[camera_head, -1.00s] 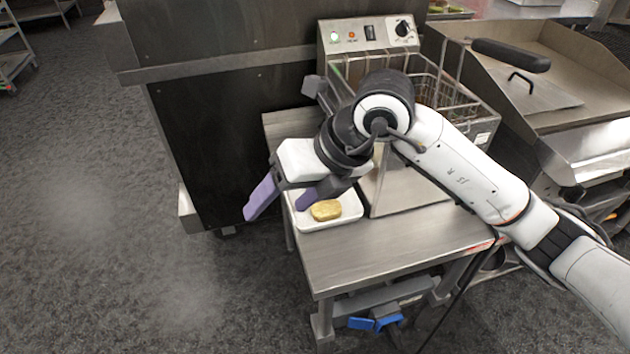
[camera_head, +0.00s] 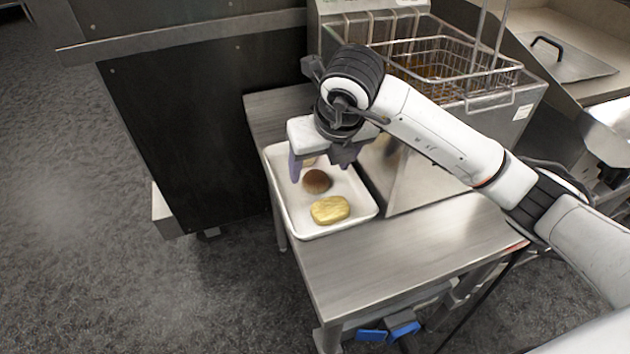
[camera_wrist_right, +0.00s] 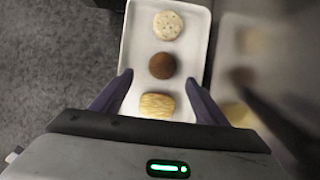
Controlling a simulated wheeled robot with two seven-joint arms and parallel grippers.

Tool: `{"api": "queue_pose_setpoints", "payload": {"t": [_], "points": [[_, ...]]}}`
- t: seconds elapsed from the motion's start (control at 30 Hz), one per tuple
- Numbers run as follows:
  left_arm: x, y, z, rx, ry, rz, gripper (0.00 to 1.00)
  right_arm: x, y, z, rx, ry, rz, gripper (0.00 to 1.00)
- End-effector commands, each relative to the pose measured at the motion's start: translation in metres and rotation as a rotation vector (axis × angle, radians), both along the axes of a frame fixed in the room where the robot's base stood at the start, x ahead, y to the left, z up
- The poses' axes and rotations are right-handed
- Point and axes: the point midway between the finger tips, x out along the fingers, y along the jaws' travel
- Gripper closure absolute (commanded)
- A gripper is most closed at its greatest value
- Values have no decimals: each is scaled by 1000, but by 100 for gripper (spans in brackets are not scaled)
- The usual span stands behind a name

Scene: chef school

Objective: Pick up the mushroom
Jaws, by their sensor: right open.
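The mushroom (camera_head: 317,181) looks like a round brown cap. It lies in the middle of a white tray (camera_head: 363,208) and also shows in the right wrist view (camera_wrist_right: 162,65). My right gripper (camera_head: 319,173) is open and empty, with its purple fingers pointing down over the tray. In the right wrist view my right gripper (camera_wrist_right: 159,77) has one fingertip to each side of the mushroom, apart from it; the height gap is hard to judge. My left gripper is not in view.
A yellow ridged piece (camera_head: 330,209) lies in front of the mushroom, and a pale speckled round piece (camera_wrist_right: 167,25) lies behind it. A fryer with a wire basket (camera_head: 455,62) stands right of the tray. Bare steel table (camera_head: 370,260) lies in front.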

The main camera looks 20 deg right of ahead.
Motion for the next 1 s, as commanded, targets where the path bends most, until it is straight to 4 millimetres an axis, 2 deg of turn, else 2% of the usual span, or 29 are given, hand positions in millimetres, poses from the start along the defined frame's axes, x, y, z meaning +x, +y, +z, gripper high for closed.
{"api": "queue_pose_setpoints", "payload": {"t": [0.17,0.43,0.77,1.0], "points": [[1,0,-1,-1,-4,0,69,4,0,-14,0,3,1,33],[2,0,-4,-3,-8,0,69,17,-3,-50,1,3,0,33],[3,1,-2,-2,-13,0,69,20,-3,-57,-1,0,2,33],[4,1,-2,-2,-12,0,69,20,-3,-56,0,0,1,72]]}}
